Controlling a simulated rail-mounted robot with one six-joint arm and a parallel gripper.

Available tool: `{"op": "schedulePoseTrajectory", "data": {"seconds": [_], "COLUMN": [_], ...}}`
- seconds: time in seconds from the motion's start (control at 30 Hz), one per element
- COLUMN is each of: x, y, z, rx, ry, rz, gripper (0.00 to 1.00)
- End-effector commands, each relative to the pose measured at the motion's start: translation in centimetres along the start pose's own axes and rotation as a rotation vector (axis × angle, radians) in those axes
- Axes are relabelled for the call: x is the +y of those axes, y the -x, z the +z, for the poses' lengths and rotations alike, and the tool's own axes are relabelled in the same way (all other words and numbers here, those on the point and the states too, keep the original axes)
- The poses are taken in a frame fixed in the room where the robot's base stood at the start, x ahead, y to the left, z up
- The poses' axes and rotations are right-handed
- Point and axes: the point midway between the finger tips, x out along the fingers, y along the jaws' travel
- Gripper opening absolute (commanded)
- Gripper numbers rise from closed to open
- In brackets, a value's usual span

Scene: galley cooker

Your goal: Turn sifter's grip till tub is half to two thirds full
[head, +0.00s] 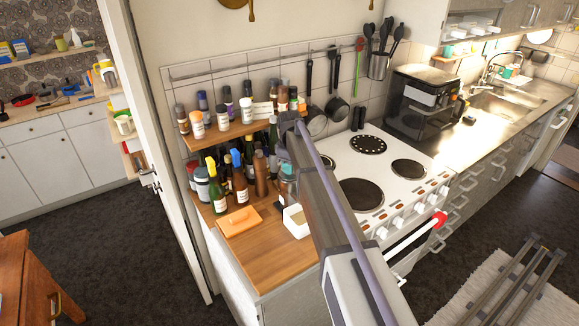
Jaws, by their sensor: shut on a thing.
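The tub (297,222), a small cream square container, stands open on the wooden counter. Its fill level cannot be made out from here. A greyish cylinder with a brownish top, which looks like the sifter (288,190), is just above and behind the tub, partly hidden by my arm. My gripper (287,168) is at the far end of my arm, close on the sifter. Its fingers are small, dark and mostly hidden, and it appears shut on the sifter's grip. An orange lid or flat box (239,221) lies left of the tub.
Several bottles and a pepper mill (261,174) crowd the counter behind and left of the tub. A spice shelf (230,133) hangs above them. The white cooker (385,165) stands to the right. The counter's front is bare.

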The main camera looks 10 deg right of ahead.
Motion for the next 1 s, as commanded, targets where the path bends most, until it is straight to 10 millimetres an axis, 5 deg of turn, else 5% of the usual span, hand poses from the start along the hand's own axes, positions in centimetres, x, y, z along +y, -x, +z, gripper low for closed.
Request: {"op": "schedulePoseTrajectory", "data": {"seconds": [0.4, 0.43, 0.67, 1.0], "x": [-0.03, -0.03, -0.02, -0.01], "y": [-0.02, -0.02, -0.01, 0.86], "z": [0.03, 0.03, 0.02, 0.01], "rx": [-0.001, -0.001, 0.000, 0.000], "ry": [-0.008, -0.008, -0.008, -0.007], "rz": [-0.001, -0.001, 0.000, 0.000], "gripper": [0.00, 0.25, 0.47, 0.48]}}
